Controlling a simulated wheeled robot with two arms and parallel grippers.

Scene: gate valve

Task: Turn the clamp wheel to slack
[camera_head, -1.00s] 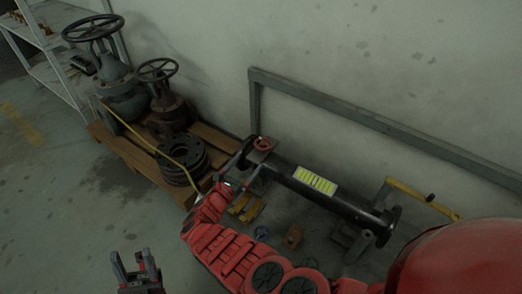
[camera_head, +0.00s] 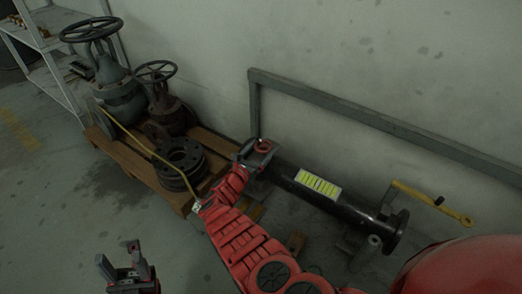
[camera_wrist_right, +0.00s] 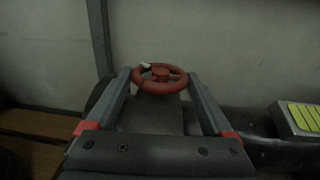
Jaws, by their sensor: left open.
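The clamp wheel is a small red handwheel (camera_head: 263,145) at the left end of the black pipe, near the wall. It also shows in the right wrist view (camera_wrist_right: 161,73), with a small pale mark on its rim. My right gripper (camera_head: 257,149) is at the wheel. In the wrist view its two fingers (camera_wrist_right: 160,80) are spread, one on each side of the wheel; whether they touch the rim I cannot tell. My left gripper (camera_head: 122,262) is open and empty over the floor at lower left, far from the wheel.
A wooden pallet (camera_head: 163,187) with valves and stacked flanges is left of my right arm. A grey rail (camera_head: 380,126) runs along the wall.

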